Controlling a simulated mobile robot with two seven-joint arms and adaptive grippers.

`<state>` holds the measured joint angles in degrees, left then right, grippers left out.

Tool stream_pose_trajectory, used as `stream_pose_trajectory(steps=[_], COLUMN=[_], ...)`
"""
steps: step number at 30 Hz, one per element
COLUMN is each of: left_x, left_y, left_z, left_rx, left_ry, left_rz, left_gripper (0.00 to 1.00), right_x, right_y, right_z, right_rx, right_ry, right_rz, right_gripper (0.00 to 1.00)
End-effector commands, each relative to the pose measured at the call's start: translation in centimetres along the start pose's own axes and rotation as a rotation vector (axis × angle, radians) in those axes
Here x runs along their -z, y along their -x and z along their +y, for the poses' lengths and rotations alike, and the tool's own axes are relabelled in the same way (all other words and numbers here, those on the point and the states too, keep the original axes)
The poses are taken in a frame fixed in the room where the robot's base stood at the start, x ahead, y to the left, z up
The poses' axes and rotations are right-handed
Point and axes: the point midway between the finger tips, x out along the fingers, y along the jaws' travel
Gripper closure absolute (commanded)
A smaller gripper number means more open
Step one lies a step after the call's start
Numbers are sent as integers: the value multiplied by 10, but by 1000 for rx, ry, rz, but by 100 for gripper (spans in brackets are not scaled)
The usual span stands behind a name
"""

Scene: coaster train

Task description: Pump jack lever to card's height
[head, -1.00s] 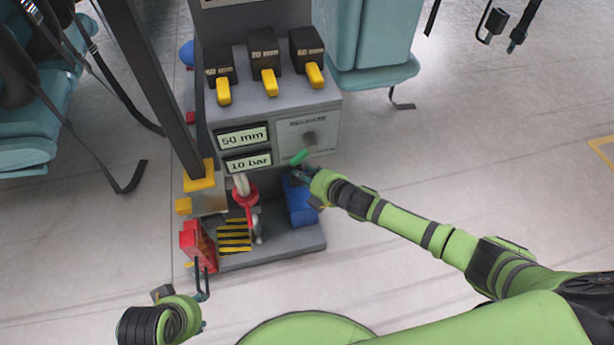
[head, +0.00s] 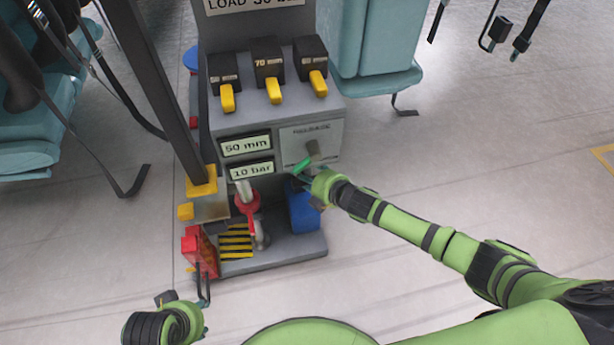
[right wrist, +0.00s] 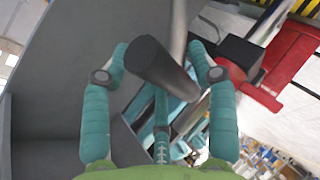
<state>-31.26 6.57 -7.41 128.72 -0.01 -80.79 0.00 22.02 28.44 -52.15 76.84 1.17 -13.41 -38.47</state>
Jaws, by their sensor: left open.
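The grey console (head: 213,128) stands at centre in the head view, with displays reading "50 mm" (head: 245,145) and "10 bar" (head: 251,169). A red jack part (head: 247,203) sits low on its front; it seems to show in the right wrist view as a red piece (right wrist: 290,65). A dark round handle (right wrist: 155,62) lies between the parted fingers of my right gripper (right wrist: 162,65), with a gap to the right finger. Which lever it belongs to is unclear. My right gripper (head: 305,182) is below the RELEASE panel (head: 300,135). My left gripper (head: 205,290) is open and empty.
Three yellow-handled units (head: 273,90) stand on the console top. A blue block (head: 302,208) is behind my right gripper, a red box (head: 203,252) near my left one. A dark post (head: 160,95) rises at left. Floor at right is free.

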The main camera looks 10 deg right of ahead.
Motion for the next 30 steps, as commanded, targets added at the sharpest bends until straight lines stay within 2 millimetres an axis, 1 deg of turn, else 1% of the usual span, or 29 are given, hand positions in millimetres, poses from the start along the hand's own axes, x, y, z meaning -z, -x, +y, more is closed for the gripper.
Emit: stream_pose_trajectory(steps=[5,8,11,21,24,27,30], left_x=[2,1,1,0,0,0,0], left_y=[1,1,0,0,0,0,0], left_z=[1,0,0,0,0,0,0], left_rx=[-1,-1,-1,0,0,0,0], left_ry=[-1,-1,-1,-1,-1,-1,-1], left_rz=[4,3,3,1,1,1,1], left_gripper=[55,55,55,55,55,55,55], right_x=[0,0,0,-1,-1,0,0], right_y=[2,9,22,85,101,112,118], right_z=[-2,-4,-4,-2,-2,-1,0], right_rx=[5,6,6,5,4,3,1], right_ry=[-2,-4,-4,0,0,0,0], right_rz=[-1,0,0,0,0,0,0], right_gripper=[41,41,41,41,41,41,41])
